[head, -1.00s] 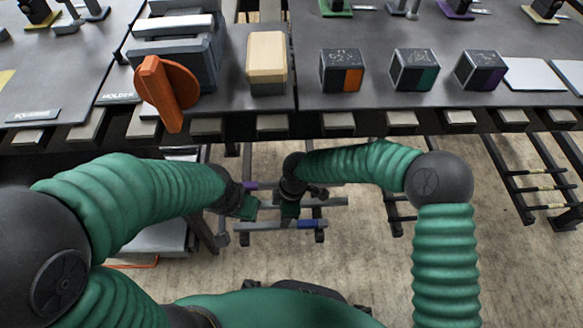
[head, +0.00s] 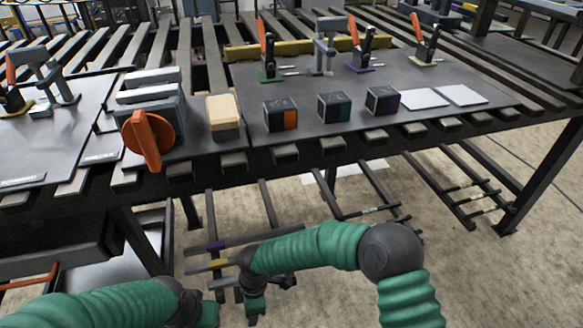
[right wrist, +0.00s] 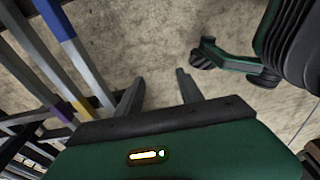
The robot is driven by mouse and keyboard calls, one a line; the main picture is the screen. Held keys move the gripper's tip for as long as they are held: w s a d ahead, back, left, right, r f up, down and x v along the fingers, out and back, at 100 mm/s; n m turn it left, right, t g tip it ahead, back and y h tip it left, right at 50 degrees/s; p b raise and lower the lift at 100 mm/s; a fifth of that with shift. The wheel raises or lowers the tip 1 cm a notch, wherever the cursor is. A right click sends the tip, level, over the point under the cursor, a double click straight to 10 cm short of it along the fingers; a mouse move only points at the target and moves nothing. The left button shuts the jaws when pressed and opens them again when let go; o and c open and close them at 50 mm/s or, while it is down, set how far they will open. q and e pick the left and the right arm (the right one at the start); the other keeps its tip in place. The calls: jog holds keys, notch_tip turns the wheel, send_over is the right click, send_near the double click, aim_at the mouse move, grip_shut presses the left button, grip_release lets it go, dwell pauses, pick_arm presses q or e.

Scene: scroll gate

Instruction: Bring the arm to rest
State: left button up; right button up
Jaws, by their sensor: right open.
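My right arm is bent in front of the bench, with its forearm across the picture and its wrist pointing down. My right gripper (head: 255,312) is low in the head view, below the bench edge. In the right wrist view its two fingers (right wrist: 160,90) are apart, with only floor between them. My left arm comes in at the bottom left. My left gripper (head: 207,312) is close to the right one, cut by the lower edge, and its fingers are not clear. Neither gripper visibly touches the bench.
The slatted bench (head: 290,153) spans the view above my arms. On it stand an orange handle (head: 146,140) on a grey block, a cream-topped block (head: 223,113), dark cubes (head: 334,106), clamps and white plates (head: 423,98). Rails (head: 215,245) lie beneath. Floor (head: 480,270) is open at right.

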jog(key=s+d+r+m+t+h, duration=0.1)
jog(key=s+d+r+m, duration=0.1)
jog(key=d+r+m, duration=0.6)
jog(key=s+d+r+m+t, duration=0.1)
jog(key=s+d+m, duration=0.3)
jog(key=d, duration=0.8)
jog(key=s+d+r+m+t+h, duration=0.1)
jog(key=d+r+m, duration=0.4)
jog(key=d+m, duration=0.4)
jog(key=w+d+r+p+v, duration=0.1)
jog(key=w+p+v, duration=0.2)
jog(key=p+v, duration=1.6)
jog(key=w+d+p+v, duration=0.2)
jog(key=w+p+v, duration=0.2)
jog(key=p+v, duration=1.4)
jog(key=shift+w+r+p, duration=0.15)
jog(key=shift+r+p, duration=0.65)
jog(key=shift+p, duration=0.3)
jog(key=shift+d, duration=0.15)
